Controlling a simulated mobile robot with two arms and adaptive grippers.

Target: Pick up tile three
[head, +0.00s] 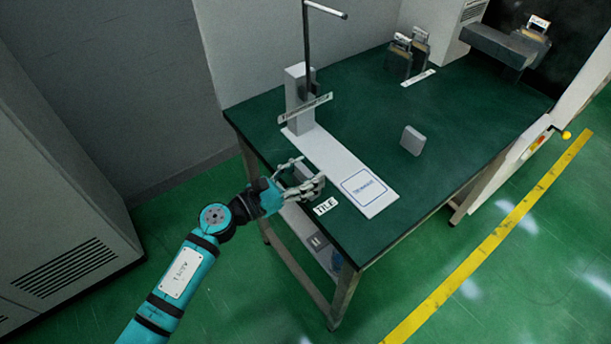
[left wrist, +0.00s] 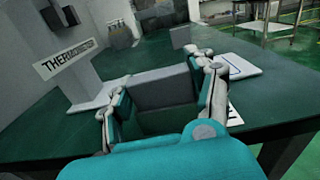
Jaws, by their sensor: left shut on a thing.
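My left gripper (head: 306,183) is at the near left edge of the green table, beside the "TILE" label. In the left wrist view its fingers (left wrist: 160,97) are closed on the sides of a grey tile (left wrist: 161,88), which stands upright between them. Fingers and palm hide its lower part. I cannot read a number on it. Another grey tile (head: 411,141) stands alone on the table to the right; it also shows in the left wrist view (left wrist: 180,37). My right gripper is not in view.
A white stand (head: 299,100) with a long base plate (head: 325,160) and a thin metal arm rises just beyond my left gripper. The "TILE" label (head: 326,206) lies at the table edge. Dark devices (head: 407,55) stand at the back. The green table (head: 450,125) is clear around the lone tile.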

